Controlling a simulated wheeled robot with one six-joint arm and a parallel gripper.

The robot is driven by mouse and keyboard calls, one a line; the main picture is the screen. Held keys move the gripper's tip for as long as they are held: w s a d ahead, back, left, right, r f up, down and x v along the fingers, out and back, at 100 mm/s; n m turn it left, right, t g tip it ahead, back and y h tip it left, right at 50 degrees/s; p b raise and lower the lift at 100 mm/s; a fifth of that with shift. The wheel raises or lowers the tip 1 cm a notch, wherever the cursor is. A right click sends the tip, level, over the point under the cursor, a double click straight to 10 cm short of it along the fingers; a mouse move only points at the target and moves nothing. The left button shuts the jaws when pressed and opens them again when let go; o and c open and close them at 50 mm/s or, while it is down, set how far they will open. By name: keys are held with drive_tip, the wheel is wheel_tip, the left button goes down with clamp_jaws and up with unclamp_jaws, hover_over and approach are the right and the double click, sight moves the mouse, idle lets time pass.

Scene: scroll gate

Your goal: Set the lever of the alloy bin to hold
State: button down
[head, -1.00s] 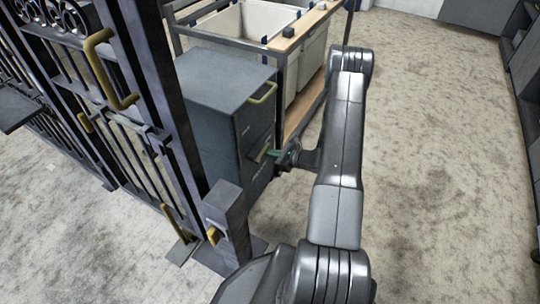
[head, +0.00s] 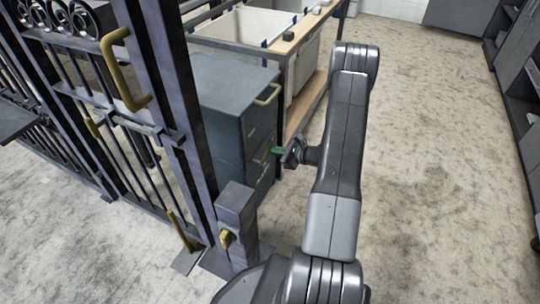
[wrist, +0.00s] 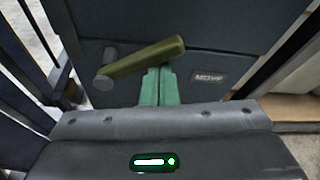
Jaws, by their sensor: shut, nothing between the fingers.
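A lever with a brass-coloured grip (wrist: 145,57) sits on the front of a dark grey cabinet (head: 222,100). In the wrist view the grip slopes up to the right from a round pivot, beside a plate (wrist: 208,77) that seems to read "MOVE". No name of a bin is readable, so I cannot tell whether this is the alloy bin. My gripper (wrist: 157,86) has green fingers, shut together and empty, just below the grip; I cannot tell whether they touch it. In the head view my gripper (head: 276,151) is at the cabinet front and the lever is mostly hidden.
A dark metal gate (head: 110,120) with a brass handle (head: 122,75) stands left of the cabinet. A short post (head: 237,215) stands in front. A cart with pale bins (head: 250,25) and a wooden edge is behind. Open floor (head: 430,150) lies to the right.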

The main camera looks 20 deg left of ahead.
drive_tip(key=s+r+n+b, duration=0.1)
drive_tip(key=s+r+b, duration=0.2)
drive_tip(key=s+r, duration=0.1)
drive_tip(key=shift+s+a+t, duration=0.15)
drive_tip(key=shift+s+t, duration=0.15)
drive_tip(key=shift+s, duration=0.05)
idle(0.7)
drive_tip(key=shift+s+f, duration=0.1)
drive_tip(key=shift+s, duration=0.1)
drive_tip(key=p+v, duration=0.4)
drive_tip(key=v, duration=1)
drive_tip(key=shift+w, duration=0.3)
drive_tip(key=shift+a, duration=0.1)
